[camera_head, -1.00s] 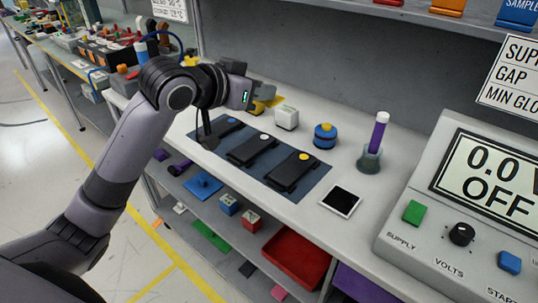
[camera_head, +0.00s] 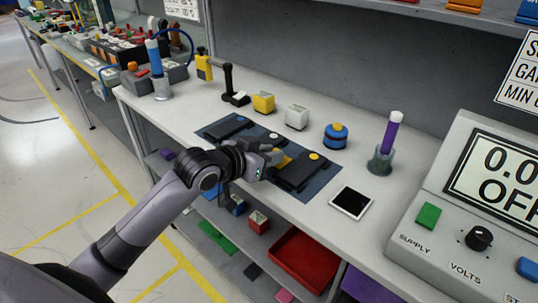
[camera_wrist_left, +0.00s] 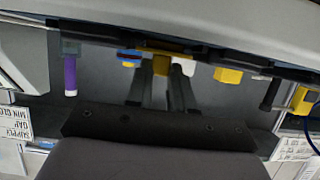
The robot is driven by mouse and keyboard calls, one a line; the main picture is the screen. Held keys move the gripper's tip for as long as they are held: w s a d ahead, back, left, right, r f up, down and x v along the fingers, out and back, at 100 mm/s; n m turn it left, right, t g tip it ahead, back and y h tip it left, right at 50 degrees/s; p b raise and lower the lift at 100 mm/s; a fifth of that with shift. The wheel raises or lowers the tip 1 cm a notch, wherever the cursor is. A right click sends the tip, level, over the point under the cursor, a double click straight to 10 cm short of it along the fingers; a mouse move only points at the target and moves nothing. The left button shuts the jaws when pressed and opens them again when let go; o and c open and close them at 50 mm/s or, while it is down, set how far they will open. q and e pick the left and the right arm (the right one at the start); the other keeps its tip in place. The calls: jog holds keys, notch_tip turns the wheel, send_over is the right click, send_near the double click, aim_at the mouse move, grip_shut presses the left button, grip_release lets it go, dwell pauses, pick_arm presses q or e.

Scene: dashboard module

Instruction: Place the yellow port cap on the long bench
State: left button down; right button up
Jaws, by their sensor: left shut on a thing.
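The long bench (camera_head: 195,103) runs along the wall in the head view. My left gripper (camera_head: 277,156) is over the dark mat with black modules, near the bench's front edge. It is shut on a yellow piece, seemingly the yellow port cap (camera_head: 284,159), mostly hidden by the fingers. In the left wrist view the yellow port cap (camera_wrist_left: 161,65) sits between the tips of my left gripper (camera_wrist_left: 162,74). I cannot tell whether the cap touches anything below. My right gripper is not in view.
On the bench stand a yellow block (camera_head: 263,102), a white block (camera_head: 297,117), a blue cylinder with yellow top (camera_head: 336,137) and a purple tube in a holder (camera_head: 390,135). A tablet (camera_head: 350,202) lies at the front edge. A red tray (camera_head: 300,262) is on the shelf below.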

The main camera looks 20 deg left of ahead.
pick_arm(q)
jog(key=c, duration=1)
grip_release()
jog(key=shift+f, duration=0.15)
